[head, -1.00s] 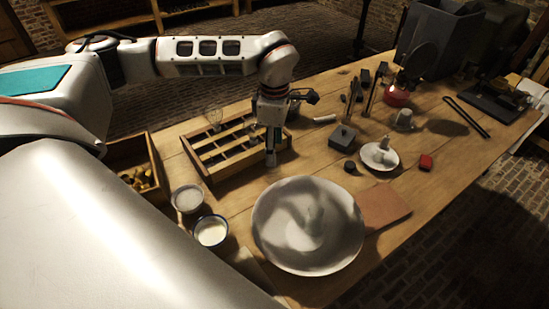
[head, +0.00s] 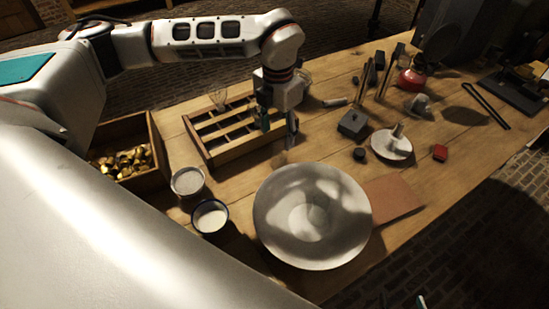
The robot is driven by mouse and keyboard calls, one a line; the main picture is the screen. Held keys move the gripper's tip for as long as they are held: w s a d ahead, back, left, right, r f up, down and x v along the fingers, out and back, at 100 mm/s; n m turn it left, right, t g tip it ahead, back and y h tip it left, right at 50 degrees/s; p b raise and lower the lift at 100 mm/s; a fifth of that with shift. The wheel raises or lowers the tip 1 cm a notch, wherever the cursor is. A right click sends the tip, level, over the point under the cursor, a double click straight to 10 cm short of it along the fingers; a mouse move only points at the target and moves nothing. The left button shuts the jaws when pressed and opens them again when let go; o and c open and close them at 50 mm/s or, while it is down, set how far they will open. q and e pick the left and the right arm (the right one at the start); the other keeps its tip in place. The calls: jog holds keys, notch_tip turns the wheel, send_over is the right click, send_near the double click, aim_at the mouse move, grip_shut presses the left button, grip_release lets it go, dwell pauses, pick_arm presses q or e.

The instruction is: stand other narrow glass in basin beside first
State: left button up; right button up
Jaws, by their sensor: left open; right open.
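The wide pale basin (head: 268,225) stands on the table in front of the wooden rack. A faint, pale, clear-looking shape (head: 314,212) shows in its middle; I cannot tell for sure that it is a narrow glass. My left gripper (head: 278,133) points down, open, at the rack's right front edge, behind the basin. A faint pale patch lies on the table just below its fingers; I cannot tell what it is. Only the tips of my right gripper (head: 402,302) show at the bottom edge, open and away from the basin.
The compartmented rack (head: 225,155) has a clear glass piece (head: 217,99) at its back left. Two cups (head: 187,181) (head: 210,217) stand left of the basin. A brown flat board (head: 395,195) lies at its right. A white saucer (head: 391,146) and small blocks stand behind.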

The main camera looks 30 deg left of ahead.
aim_at(279, 152)
pick_arm(q)
jog(key=shift+s+d+f, duration=0.1)
jog(key=shift+f, duration=0.85)
jog(key=f, duration=0.4)
jog(key=shift+d+f, duration=0.15)
jog(key=shift+d, duration=0.2)
jog(key=shift+f, duration=0.55)
grip_shut()
jog(key=shift+r, duration=0.1)
